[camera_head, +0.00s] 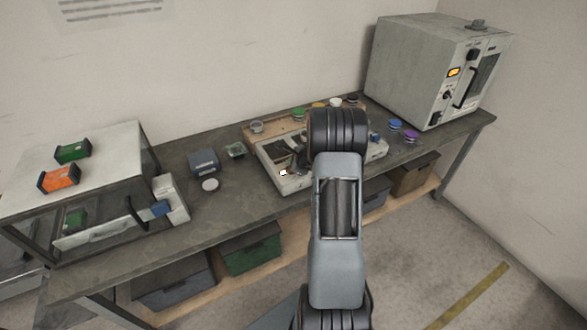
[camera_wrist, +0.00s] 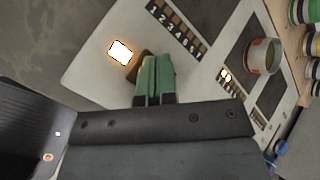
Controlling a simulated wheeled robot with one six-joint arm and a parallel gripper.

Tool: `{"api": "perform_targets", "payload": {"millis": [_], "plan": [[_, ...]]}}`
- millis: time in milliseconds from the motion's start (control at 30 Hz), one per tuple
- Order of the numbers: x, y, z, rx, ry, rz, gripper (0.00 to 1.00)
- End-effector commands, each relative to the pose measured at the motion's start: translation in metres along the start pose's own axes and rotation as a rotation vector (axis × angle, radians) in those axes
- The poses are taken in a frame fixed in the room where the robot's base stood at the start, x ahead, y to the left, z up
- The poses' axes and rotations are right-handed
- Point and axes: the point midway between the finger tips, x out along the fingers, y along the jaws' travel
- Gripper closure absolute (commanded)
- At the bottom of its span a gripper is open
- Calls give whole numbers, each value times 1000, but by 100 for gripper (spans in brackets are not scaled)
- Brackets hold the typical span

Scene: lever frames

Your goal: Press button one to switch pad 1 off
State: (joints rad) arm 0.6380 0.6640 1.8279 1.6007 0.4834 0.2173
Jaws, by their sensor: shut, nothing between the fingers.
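The pale control panel (camera_head: 268,171) lies on the bench, partly hidden by my arm. It fills much of the wrist view (camera_wrist: 90,75). A lit white square with an orange edge (camera_wrist: 121,52) glows on it, and also shows in the head view (camera_head: 283,172). A strip numbered from 1 (camera_wrist: 176,30) runs along the panel, and a second strip has small lit marks (camera_wrist: 225,75). My gripper (camera_wrist: 154,62) is shut, with its green fingertips together over a brown square patch (camera_wrist: 134,72) beside the lit square. I cannot tell whether they touch it. No button is readably labelled one.
A round tin (camera_wrist: 262,57) stands on the panel's right part. Coloured round lids (camera_head: 396,124) sit right of the panel. A grey oven-like box (camera_head: 400,70) stands at the back right. A blue-grey box (camera_head: 204,162) and white disc (camera_head: 210,185) lie to the left.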

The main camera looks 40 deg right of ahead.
Motion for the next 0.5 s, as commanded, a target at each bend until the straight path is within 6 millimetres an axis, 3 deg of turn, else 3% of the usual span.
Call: {"api": "perform_targets", "payload": {"millis": [500], "plan": [[-3,-2,2,0,0,0,100]]}}
